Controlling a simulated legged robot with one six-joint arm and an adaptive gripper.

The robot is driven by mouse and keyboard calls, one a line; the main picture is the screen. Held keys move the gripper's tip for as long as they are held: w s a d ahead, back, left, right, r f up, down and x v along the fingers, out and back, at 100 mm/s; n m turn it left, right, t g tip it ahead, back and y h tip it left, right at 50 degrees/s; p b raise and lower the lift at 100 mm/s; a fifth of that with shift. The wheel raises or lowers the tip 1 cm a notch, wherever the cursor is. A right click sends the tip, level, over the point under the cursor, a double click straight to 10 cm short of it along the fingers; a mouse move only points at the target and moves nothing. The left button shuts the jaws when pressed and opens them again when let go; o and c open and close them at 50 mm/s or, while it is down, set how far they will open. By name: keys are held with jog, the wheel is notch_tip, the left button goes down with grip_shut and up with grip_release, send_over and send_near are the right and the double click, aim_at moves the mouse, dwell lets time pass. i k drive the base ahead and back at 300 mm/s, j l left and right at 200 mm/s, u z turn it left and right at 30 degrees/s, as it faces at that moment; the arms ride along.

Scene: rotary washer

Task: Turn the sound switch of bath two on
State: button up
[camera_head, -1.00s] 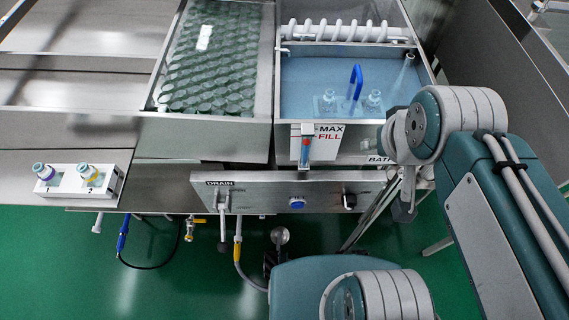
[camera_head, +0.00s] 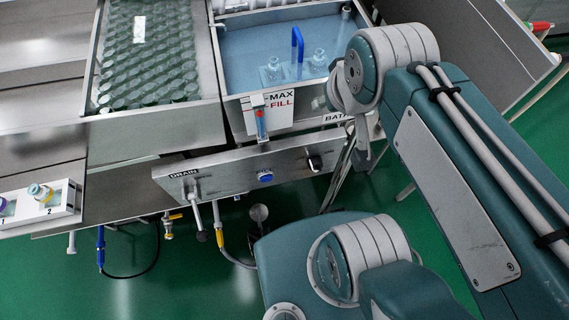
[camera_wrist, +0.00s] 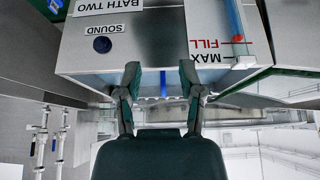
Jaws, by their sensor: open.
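The sound switch (camera_wrist: 102,44) is a dark round knob beside the printed word SOUND, near the BATH TWO label (camera_wrist: 112,5). Both appear upside down in the wrist view, on the metal front of bath two. The knob's turned position cannot be read. My gripper (camera_wrist: 160,80) is open and empty, its two fingers apart. It is below and right of the switch in that picture, not touching it. In the head view the water-filled bath two (camera_head: 232,48) is at upper middle, and my arm hides the sound switch.
The MAX FILL sign (camera_head: 272,108) with a level gauge is left of my arm. A lower panel holds a drain lever (camera_head: 195,200), a blue button (camera_head: 265,176) and a black knob (camera_head: 315,163). Green floor (camera_head: 130,290) is open in front.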

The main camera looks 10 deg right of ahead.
aim_at(315, 165)
jog(key=k, duration=1.15)
